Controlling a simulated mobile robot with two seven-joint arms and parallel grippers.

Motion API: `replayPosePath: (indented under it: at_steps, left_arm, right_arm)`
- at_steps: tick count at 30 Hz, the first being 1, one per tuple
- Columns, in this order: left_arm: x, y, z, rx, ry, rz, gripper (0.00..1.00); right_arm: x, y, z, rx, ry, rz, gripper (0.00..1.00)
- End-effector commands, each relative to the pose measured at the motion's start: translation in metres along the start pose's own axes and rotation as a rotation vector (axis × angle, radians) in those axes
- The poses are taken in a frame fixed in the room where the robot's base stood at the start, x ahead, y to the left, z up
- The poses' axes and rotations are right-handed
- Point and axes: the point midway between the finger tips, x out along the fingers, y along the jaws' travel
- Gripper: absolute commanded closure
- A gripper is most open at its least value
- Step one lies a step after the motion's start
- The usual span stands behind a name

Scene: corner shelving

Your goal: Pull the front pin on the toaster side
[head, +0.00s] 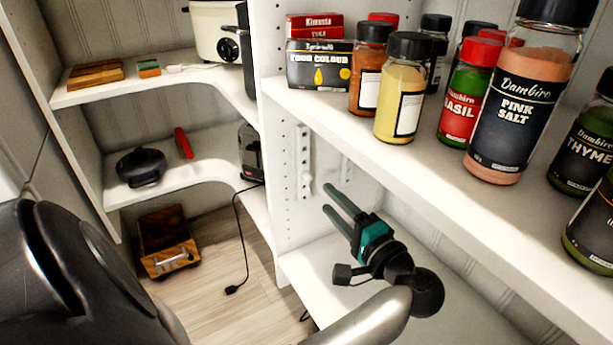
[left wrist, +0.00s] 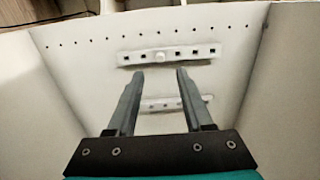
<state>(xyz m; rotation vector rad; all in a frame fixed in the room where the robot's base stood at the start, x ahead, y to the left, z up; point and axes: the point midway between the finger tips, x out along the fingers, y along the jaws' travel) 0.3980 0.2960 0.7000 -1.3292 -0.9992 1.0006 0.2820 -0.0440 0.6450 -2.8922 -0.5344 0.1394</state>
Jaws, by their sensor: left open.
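A white upright panel (head: 288,215) stands on the toaster side, with the dark toaster (head: 250,152) behind it to the left. A front white strip (head: 304,160) is fixed to the panel; it also shows in the left wrist view (left wrist: 190,52), where a small round pin (left wrist: 160,56) sits at its middle. A second strip (head: 346,168) lies further back. My left gripper (head: 327,198) is open and empty, pointing at the panel near the strips. In the left wrist view its fingers (left wrist: 160,77) reach up between the two strips, apart from the pin. My right gripper is out of view.
Above the left gripper, a shelf (head: 450,185) holds several spice jars, including pink salt (head: 525,100), and boxes (head: 319,65). A lower shelf (head: 325,262) lies under the gripper. A power cord (head: 241,235) hangs by the toaster. A wooden box (head: 167,242) stands on the floor.

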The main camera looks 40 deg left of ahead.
Motion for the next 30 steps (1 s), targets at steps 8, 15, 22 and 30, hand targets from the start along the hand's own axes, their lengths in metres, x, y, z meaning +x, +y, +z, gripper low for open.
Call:
replayPosePath:
  at_steps: [8,15,22,30]
  left_arm:
    - [0.041,-0.001,0.0,0.0,-0.002,-0.002,0.49]
    - [0.065,0.0,0.0,0.0,0.0,-0.001,0.49]
    - [0.073,-0.001,0.0,-0.001,0.002,-0.001,0.49]
    - [0.073,-0.001,0.0,0.0,0.001,-0.001,0.49]
  right_arm:
    - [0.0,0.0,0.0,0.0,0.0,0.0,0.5]
    - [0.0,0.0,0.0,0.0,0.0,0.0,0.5]
    - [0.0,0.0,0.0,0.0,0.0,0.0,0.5]
    - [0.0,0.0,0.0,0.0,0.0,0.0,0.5]
